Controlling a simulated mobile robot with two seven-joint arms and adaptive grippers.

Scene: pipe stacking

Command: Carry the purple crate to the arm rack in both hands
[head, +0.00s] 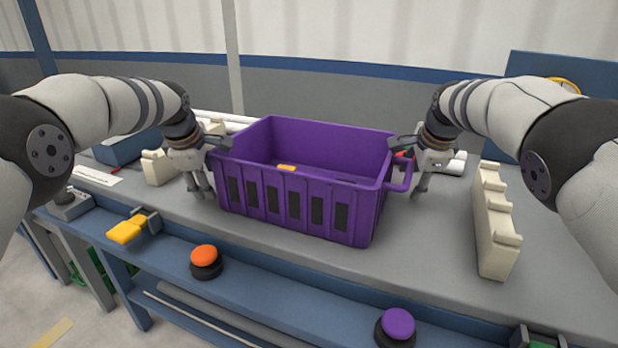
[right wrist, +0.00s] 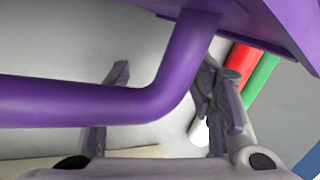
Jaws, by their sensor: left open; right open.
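The purple crate (head: 280,195) stands upright on the grey bench, with a small yellow piece (head: 286,168) inside it. My left gripper (head: 201,190) is open at the crate's left end, fingers pointing down; the left handle is hidden. My right gripper (head: 420,190) is open at the right end beside the crate's right handle (head: 403,175). In the right wrist view the handle (right wrist: 90,103) runs across the open fingers (right wrist: 172,95), which are not closed on it. Cream notched racks stand at right (head: 495,220) and left (head: 160,166); I cannot tell which is the arm rack.
White pipes (head: 222,118) lie behind the crate. Red (right wrist: 238,66) and green (right wrist: 262,75) pipes show in the right wrist view. An orange button (head: 204,257) and a purple button (head: 398,324) sit along the front ledge. Bench surface is clear between crate and right rack.

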